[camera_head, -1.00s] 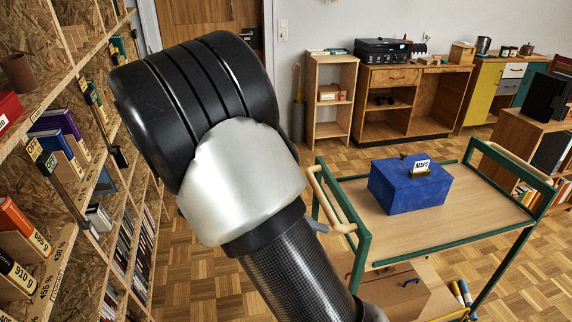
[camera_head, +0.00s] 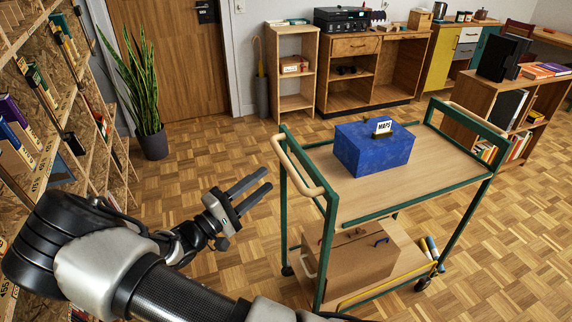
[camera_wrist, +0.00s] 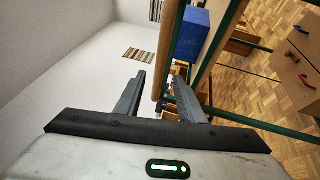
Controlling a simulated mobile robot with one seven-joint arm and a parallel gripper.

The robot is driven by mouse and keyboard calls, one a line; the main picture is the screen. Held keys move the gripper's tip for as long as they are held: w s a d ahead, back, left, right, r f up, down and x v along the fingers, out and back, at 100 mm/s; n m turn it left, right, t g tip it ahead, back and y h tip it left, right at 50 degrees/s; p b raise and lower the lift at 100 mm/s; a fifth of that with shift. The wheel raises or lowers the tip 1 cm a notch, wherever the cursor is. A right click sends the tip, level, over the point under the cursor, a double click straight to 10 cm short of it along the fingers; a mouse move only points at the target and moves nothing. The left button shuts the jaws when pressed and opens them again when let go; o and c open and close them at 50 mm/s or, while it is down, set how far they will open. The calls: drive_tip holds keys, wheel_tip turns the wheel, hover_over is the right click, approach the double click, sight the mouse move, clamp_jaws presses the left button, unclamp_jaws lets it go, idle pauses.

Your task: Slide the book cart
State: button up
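The book cart (camera_head: 340,225) has a green metal frame, two wooden shelves, castors and a pale wooden handle (camera_head: 296,162) at its left end. A blue box labelled MAPS (camera_head: 372,150) sits on its top shelf. A brown case (camera_head: 350,255) stands on the lower shelf. My gripper (camera_head: 252,188) is open and empty, left of the handle and apart from it. In the wrist view the open fingers (camera_wrist: 158,98) point toward the handle (camera_wrist: 170,45), with the blue box (camera_wrist: 192,35) beyond it.
A bookshelf wall (camera_head: 40,150) lines the left side. A potted plant (camera_head: 140,85) stands by the wooden door (camera_head: 170,55). Cabinets (camera_head: 360,70) line the back wall, and a low bookcase (camera_head: 490,110) is behind the cart at right. The parquet floor (camera_head: 210,150) is open around the cart.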

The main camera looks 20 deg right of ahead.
sight(286, 163)
drive_tip(key=x, duration=0.9)
drive_tip(key=shift+w+d+b, duration=0.1)
drive_tip(key=shift+d+b, duration=0.25)
drive_tip(key=shift+b, duration=0.05)
drive_tip(key=shift+c, duration=0.5)
clamp_jaws()
